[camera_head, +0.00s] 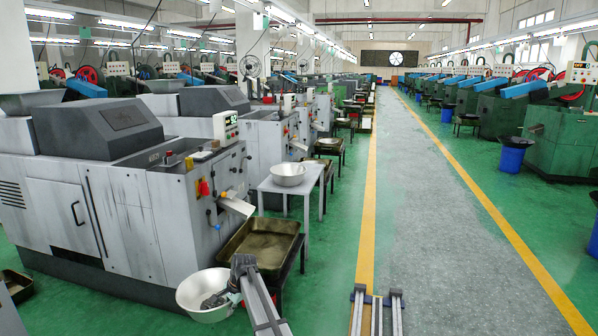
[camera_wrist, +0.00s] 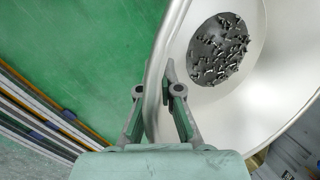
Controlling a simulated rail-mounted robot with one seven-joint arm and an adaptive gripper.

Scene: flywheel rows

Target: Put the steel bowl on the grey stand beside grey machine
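A steel bowl (camera_head: 190,302) with dark small parts (camera_head: 214,299) in it is at the lower middle of the head view, in front of the grey machine (camera_head: 120,215). My gripper (camera_head: 235,296) is at its right rim. In the wrist view the bowl (camera_wrist: 252,105) fills the right side, with the dark parts (camera_wrist: 218,48) at its bottom. The fingers of my gripper (camera_wrist: 160,88) are close together on either side of the rim, shut on it. The grey stand (camera_head: 286,187) is beside the machine and carries another, empty-looking steel bowl (camera_head: 288,174). What is under the held bowl is hidden.
A brown tray (camera_head: 262,243) on a dark low stand is between the held bowl and the grey stand. A metal chute (camera_head: 237,204) sticks out of the machine above the tray. Open floor (camera_head: 430,220) and a yellow line (camera_head: 369,190) are to the right.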

